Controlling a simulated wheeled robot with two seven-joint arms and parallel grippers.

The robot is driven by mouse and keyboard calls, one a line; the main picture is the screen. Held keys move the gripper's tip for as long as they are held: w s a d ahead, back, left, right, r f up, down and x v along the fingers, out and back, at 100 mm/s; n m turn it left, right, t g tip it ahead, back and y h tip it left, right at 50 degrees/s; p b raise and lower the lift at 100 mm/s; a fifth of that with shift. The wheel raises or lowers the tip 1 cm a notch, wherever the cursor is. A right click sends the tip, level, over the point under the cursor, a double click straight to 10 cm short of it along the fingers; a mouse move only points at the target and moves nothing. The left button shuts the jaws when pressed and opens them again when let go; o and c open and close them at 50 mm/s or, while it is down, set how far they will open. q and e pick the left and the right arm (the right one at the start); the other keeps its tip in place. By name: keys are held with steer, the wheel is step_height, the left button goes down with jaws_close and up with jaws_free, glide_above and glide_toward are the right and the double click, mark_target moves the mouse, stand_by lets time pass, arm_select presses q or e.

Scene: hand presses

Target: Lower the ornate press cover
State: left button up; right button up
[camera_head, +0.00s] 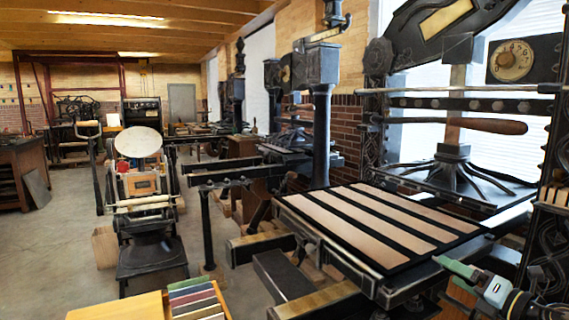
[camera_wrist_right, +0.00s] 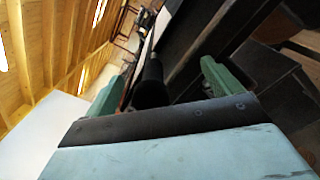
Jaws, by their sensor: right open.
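The ornate press (camera_head: 450,170) stands at the right of the head view, black, with decorated columns and a wooden-gripped bar. A flat dark panel with several tan strips (camera_head: 370,226) lies level in front of it; I cannot tell whether it is the cover or the bed. My right gripper (camera_head: 452,268) comes in at the lower right, by the panel's near right corner. Its green fingers are open. In the right wrist view my right gripper (camera_wrist_right: 160,88) has a dark rounded bar (camera_wrist_right: 150,82) showing between its fingers; contact cannot be told. My left gripper is out of view.
Dark rails (camera_head: 310,295) extend from the press toward the lower left. A smaller press with a round plate (camera_head: 138,142) stands left of centre. A wooden table with coloured strips (camera_head: 194,298) is at the bottom. Open concrete floor (camera_head: 70,240) lies at the left.

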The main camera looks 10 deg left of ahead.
steer(key=shift+p+v, duration=0.55)
steer(key=shift+v, duration=1)
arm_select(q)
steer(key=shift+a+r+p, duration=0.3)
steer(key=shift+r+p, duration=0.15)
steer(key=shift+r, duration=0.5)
arm_select(e)
steer(key=v, duration=0.5)
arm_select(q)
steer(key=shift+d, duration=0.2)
